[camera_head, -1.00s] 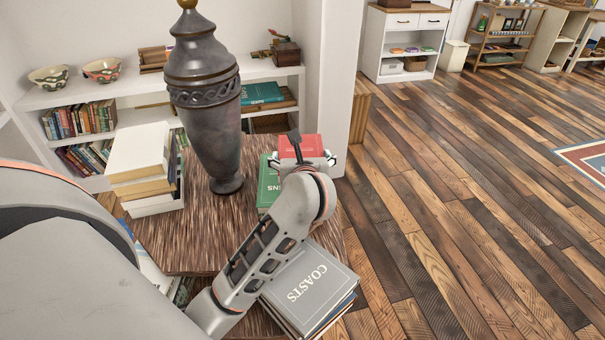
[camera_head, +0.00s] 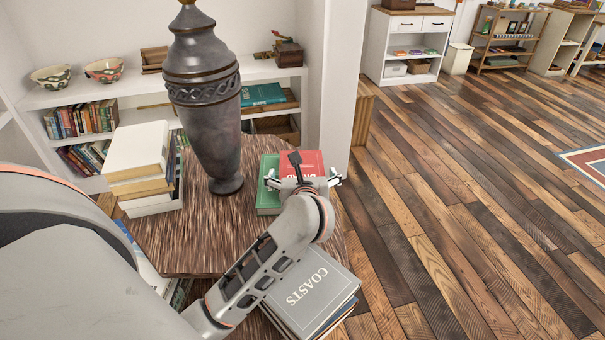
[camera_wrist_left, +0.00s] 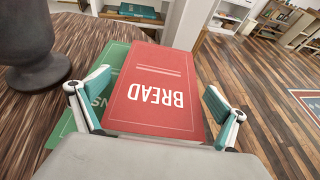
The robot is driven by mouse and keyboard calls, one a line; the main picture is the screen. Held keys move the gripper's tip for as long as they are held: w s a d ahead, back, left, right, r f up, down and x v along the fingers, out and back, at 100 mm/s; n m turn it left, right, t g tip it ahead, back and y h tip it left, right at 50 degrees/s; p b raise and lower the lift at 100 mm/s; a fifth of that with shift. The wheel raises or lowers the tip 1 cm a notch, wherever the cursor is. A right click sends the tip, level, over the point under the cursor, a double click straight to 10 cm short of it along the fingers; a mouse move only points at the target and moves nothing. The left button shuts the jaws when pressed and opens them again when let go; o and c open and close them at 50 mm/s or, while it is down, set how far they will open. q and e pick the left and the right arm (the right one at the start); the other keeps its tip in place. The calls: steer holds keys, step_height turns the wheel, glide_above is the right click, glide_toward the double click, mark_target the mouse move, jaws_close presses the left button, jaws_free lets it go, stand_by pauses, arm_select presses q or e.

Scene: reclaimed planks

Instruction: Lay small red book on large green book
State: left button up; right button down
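The red book (camera_head: 301,164), titled BREAD, lies flat over the right part of the larger green book (camera_head: 267,186). A green strip shows along its left side. The red book fills the middle of the left wrist view (camera_wrist_left: 158,90), with the green book (camera_wrist_left: 70,125) beneath and left of it. My left gripper (camera_head: 304,182) is at the near end of the red book. Its fingers (camera_wrist_left: 156,115) are spread either side of the book, with gaps visible. My right gripper is out of view.
A tall dark urn (camera_head: 208,120) stands left of the books on the round wooden table (camera_head: 210,235). A book stack (camera_head: 140,160) stands farther left. A grey COASTS book (camera_head: 308,290) tops a stack nearer me. Open floor lies right.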

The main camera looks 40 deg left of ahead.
arm_select(q)
steer(key=shift+r, duration=0.3)
steer(key=p+v, duration=0.1)
steer(key=v, duration=1)
steer(key=shift+f+p, duration=0.1)
steer(key=shift+p, duration=0.25)
steer(key=shift+s+d, duration=0.3)
steer(key=shift+s, duration=0.1)
